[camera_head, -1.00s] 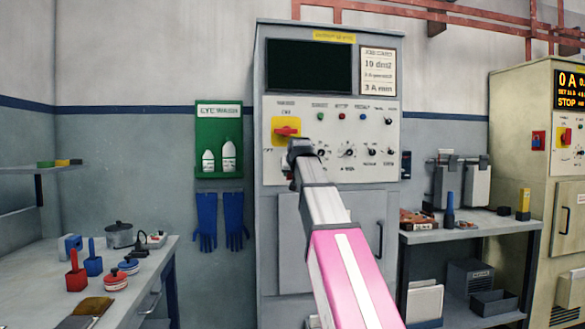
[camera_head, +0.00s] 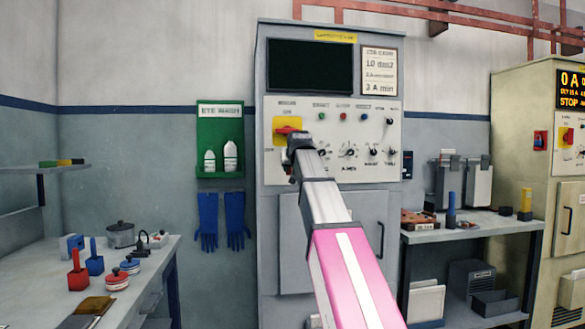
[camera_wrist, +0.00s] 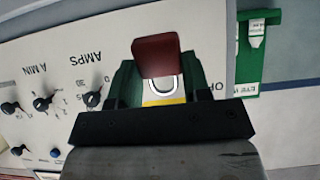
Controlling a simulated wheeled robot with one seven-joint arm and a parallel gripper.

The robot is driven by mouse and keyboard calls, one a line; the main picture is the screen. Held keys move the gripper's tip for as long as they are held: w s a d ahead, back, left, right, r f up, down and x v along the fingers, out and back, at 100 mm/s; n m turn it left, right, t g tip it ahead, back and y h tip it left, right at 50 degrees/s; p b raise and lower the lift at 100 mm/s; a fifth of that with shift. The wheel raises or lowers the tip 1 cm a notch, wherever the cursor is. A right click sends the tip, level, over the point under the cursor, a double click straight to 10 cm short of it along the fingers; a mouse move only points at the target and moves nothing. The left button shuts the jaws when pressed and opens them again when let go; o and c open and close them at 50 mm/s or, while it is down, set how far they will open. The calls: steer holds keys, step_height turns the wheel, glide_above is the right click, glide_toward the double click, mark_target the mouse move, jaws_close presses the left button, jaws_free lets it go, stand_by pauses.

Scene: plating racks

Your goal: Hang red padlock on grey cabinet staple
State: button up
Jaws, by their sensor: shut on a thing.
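In the wrist view the red padlock (camera_wrist: 156,56) sits between the dark green fingers of my gripper (camera_wrist: 158,82), which is shut on it. Its pale U-shaped shackle shows below the red body in that upside-down picture, over a yellow patch. In the head view my gripper (camera_head: 294,160) is at the upper left of the control panel on the grey cabinet (camera_head: 267,225), just below and partly over the yellow plate (camera_head: 280,124) with the red switch handle (camera_head: 286,130). The padlock is not clear there. I cannot make out the staple, or whether the shackle touches it.
Knobs (camera_head: 373,152) and lamps line the panel right of my gripper. A green eye-wash station (camera_head: 206,130) and blue gloves (camera_head: 208,220) hang left. A bench (camera_head: 150,262) with tools stands left, another (camera_head: 475,227) right. A beige cabinet (camera_head: 515,190) is far right.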

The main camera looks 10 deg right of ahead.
steer(key=shift+w+f, duration=0.3)
steer(key=shift+w, duration=0.85)
steer(key=shift+w+f, duration=0.25)
steer(key=shift+w, duration=0.95)
steer(key=shift+w+f, duration=0.3)
steer(key=shift+w, duration=0.85)
